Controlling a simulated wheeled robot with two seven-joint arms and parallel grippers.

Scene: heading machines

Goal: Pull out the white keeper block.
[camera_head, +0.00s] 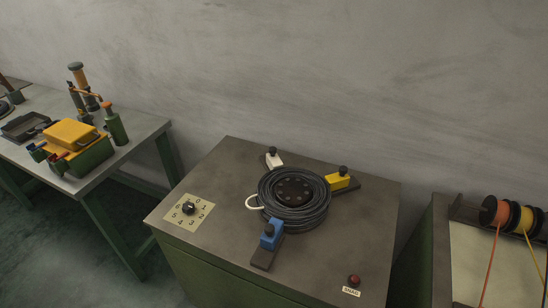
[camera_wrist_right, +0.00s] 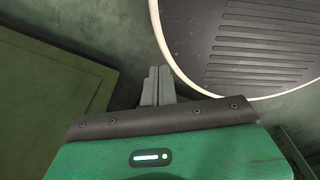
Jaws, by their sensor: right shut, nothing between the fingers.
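The white keeper block (camera_head: 273,160) stands at the back of the black coil (camera_head: 312,214) on the machine top, with a dark knob on it. The coil lies around a dark round hub (camera_head: 295,188). My right gripper (camera_wrist_right: 158,72) shows only in the right wrist view, its two grey fingers together and empty, away from the blocks. My left gripper is not in view.
A numbered dial (camera_head: 189,208) is on the machine top (camera_head: 225,170) at left, and a red button (camera_head: 354,279) at front right. A bench with a yellow-lidded toolbox (camera_head: 70,134) stands left. A white loop (camera_head: 251,203) sticks out from the coil's left.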

